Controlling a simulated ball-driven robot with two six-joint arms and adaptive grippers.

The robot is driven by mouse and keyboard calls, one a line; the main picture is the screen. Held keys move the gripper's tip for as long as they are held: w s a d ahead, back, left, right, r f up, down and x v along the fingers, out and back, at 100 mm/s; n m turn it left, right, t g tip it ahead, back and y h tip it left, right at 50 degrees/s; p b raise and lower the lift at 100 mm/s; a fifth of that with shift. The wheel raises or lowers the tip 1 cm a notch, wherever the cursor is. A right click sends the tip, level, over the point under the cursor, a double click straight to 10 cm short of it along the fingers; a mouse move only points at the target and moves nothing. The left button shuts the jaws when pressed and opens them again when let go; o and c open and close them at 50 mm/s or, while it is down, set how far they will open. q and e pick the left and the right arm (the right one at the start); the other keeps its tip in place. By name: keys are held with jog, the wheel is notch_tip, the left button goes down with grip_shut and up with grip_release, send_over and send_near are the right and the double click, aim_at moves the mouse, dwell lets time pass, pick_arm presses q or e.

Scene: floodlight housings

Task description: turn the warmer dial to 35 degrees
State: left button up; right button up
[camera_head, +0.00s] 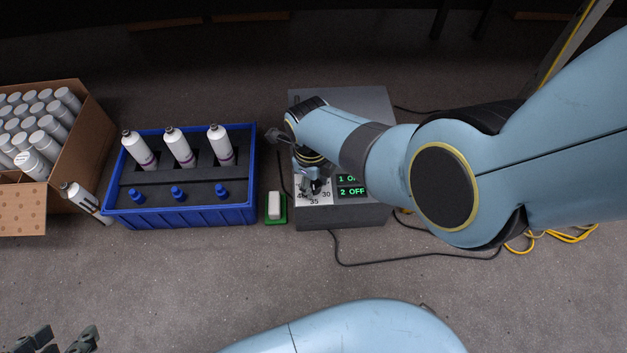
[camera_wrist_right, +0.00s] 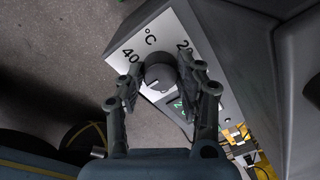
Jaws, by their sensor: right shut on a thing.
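The warmer (camera_head: 345,100) is a grey box with a white dial scale and a green display that reads OFF on lines 1 and 2. Its dark round dial (camera_wrist_right: 159,73) sits on the white °C scale between my right fingers in the wrist view. My right gripper (camera_head: 313,187) reaches down over the scale and is shut on the dial. It also shows in the wrist view (camera_wrist_right: 162,82). The 35 and 30 marks show in the head view. I cannot tell where the dial points. My left gripper (camera_head: 66,341) is open and empty at the bottom left, away from the warmer.
A blue crate (camera_head: 180,217) with several white bottles and blue caps stands left of the warmer. A white block on a green pad (camera_head: 275,221) lies between them. A cardboard box (camera_head: 92,135) of bottles is far left. Cables (camera_head: 420,256) run at the right.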

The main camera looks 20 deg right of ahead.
pick_arm(q)
jog(key=shift+w+r, duration=0.2)
jog(key=shift+w, duration=0.05)
pick_arm(e)
jog(key=o, duration=1.1)
pick_arm(q)
jog(key=shift+w, duration=0.1)
pick_arm(e)
jog(key=shift+o, duration=0.2)
